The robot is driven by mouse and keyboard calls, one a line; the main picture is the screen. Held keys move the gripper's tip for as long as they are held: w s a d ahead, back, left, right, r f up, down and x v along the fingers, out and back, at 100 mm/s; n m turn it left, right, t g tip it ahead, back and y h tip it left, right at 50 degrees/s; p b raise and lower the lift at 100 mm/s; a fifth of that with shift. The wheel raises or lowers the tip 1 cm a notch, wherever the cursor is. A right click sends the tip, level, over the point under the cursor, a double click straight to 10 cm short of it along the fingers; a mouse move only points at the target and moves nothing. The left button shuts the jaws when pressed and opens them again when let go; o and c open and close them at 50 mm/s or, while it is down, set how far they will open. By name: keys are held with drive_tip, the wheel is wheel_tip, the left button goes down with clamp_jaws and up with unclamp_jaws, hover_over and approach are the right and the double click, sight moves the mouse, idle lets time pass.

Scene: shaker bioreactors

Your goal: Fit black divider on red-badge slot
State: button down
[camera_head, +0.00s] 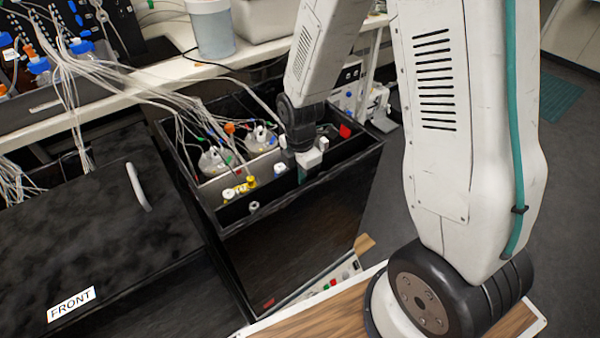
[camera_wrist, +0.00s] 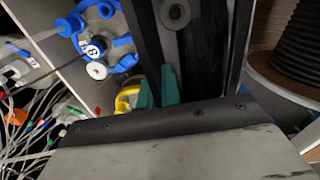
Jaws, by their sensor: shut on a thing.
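My gripper (camera_head: 303,174) is inside the open black shaker box (camera_head: 300,189), over its right half. In the wrist view its teal fingertips (camera_wrist: 159,88) are closed on a thin black panel, the black divider (camera_wrist: 147,40), seen nearly edge-on. My gripper hides most of the divider in the head view, and its lower edge is not visible. The red badge (camera_head: 345,131) is on the far right part of the box, to the right of and beyond my gripper. I cannot tell whether the divider touches the slot.
Bottles with white and yellow caps (camera_head: 245,186) and several tubes fill the box's left side. A closed black lid marked FRONT (camera_head: 70,303) lies left. A white shelf (camera_head: 150,85) with a beaker (camera_head: 212,28) runs behind. A wooden surface (camera_head: 310,325) is at the front.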

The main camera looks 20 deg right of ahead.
drive_tip(key=shift+f, duration=0.15)
drive_tip(key=shift+f, duration=0.5)
drive_tip(key=shift+f, duration=0.35)
drive_tip(key=shift+f, duration=0.35)
